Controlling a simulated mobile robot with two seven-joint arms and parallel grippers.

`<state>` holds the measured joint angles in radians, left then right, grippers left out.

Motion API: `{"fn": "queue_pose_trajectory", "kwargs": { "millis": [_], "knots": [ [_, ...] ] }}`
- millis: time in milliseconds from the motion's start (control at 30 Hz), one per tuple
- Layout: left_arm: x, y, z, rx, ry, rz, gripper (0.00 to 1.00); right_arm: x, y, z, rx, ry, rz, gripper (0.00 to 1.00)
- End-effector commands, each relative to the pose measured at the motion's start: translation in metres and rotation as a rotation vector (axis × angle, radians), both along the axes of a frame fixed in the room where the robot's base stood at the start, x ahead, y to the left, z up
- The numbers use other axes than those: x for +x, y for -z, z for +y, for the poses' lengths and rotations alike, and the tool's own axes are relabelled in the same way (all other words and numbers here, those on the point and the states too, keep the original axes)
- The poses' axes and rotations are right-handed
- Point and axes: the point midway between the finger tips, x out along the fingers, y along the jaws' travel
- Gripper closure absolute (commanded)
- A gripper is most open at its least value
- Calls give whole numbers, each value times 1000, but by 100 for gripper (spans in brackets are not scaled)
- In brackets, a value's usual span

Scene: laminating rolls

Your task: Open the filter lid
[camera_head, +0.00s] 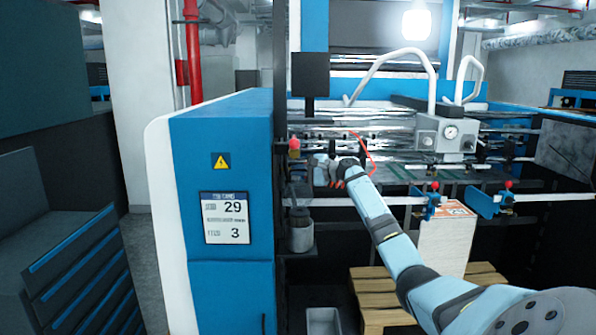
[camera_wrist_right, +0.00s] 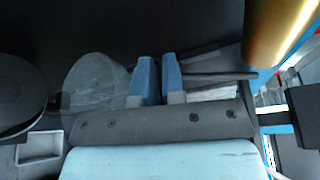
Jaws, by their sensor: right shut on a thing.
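A translucent, greyish lid (camera_head: 298,194) shows in the head view just above a grey cylindrical cup (camera_head: 300,236) on the side of the blue machine. In the right wrist view the lid is a see-through round disc (camera_wrist_right: 92,82) left of the fingers. My right gripper (camera_head: 326,172) is beside the lid, at its upper right. In the right wrist view its two blue fingers (camera_wrist_right: 159,80) are close together, shut on a thin part that seems to belong to the lid. The fingers partly hide that part. I cannot tell the lid's exact tilt. My left gripper is not in view.
The blue machine panel (camera_head: 222,150) stands left of the cup. A red-topped knob (camera_head: 294,146) is above it. Rails and rollers run behind and right of my gripper. A grey bin (camera_head: 323,321) and a wooden pallet (camera_head: 378,290) are below.

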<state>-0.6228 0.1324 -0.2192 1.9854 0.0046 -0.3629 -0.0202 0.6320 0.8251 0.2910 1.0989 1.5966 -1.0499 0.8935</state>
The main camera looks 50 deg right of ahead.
Motion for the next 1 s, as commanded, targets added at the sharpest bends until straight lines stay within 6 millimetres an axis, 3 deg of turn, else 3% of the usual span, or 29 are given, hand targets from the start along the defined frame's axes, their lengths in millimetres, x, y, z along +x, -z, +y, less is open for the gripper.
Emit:
{"fn": "queue_pose_trajectory", "kwargs": {
  "millis": [300,333,400,433,767,1000],
  "knots": [
    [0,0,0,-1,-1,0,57,0,1,0,1,0,2,100],
    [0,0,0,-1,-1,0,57,0,1,0,1,0,2,84],
    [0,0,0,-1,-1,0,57,0,1,0,1,0,2,68],
    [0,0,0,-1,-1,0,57,0,1,0,1,0,2,66],
    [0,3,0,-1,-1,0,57,-5,2,-2,0,1,1,66],
    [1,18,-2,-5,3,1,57,-46,-1,-16,-2,1,2,66]
  ]
}}
